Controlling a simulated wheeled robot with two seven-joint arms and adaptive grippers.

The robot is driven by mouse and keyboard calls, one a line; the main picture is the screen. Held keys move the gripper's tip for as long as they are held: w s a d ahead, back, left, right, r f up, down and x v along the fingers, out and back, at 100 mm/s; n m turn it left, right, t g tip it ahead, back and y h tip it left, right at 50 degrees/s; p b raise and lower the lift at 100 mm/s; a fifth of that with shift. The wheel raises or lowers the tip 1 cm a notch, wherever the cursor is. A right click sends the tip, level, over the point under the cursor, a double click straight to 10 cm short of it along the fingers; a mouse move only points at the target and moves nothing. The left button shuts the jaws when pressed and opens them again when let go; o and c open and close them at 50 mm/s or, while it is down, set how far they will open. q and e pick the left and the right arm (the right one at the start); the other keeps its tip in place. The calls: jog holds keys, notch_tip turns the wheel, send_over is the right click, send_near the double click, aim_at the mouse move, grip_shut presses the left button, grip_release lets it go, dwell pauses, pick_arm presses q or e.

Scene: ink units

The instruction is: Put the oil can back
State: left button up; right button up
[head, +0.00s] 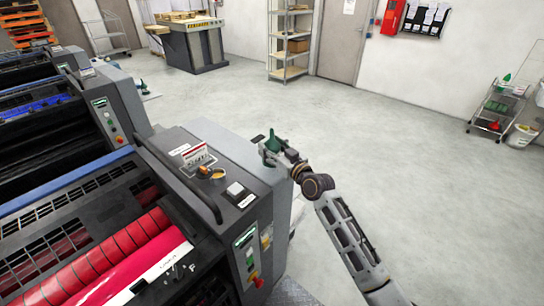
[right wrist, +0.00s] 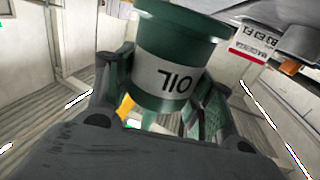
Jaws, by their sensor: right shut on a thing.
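The oil can (head: 272,144) is green with a thin pointed spout. In the head view it stands roughly upright, just beyond the right side of the press. My right gripper (head: 276,153) is shut on it. In the right wrist view the can (right wrist: 168,65) sits between the two fingers of my right gripper (right wrist: 160,88), its white OIL label appearing upside down. My left gripper does not show.
The printing press (head: 222,150) fills the left, close beside my right gripper. A wire cart (head: 497,108) with a green bottle stands at the far right, next to a white bucket (head: 521,137). A shelf (head: 288,72) stands behind. Open floor (head: 400,150) lies between.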

jog(key=shift+f, duration=1.8)
jog(key=shift+f, duration=0.15)
jog(key=o, duration=1.3)
jog(key=shift+r, duration=0.2)
jog(key=shift+s+d+f, duration=0.15)
jog(key=shift+s+d, duration=0.25)
jog(key=shift+s, duration=0.1)
jog(key=b+v, duration=0.1)
jog(key=v, duration=0.9)
jog(key=shift+s+d, duration=0.2)
jog(key=shift+s, duration=0.15)
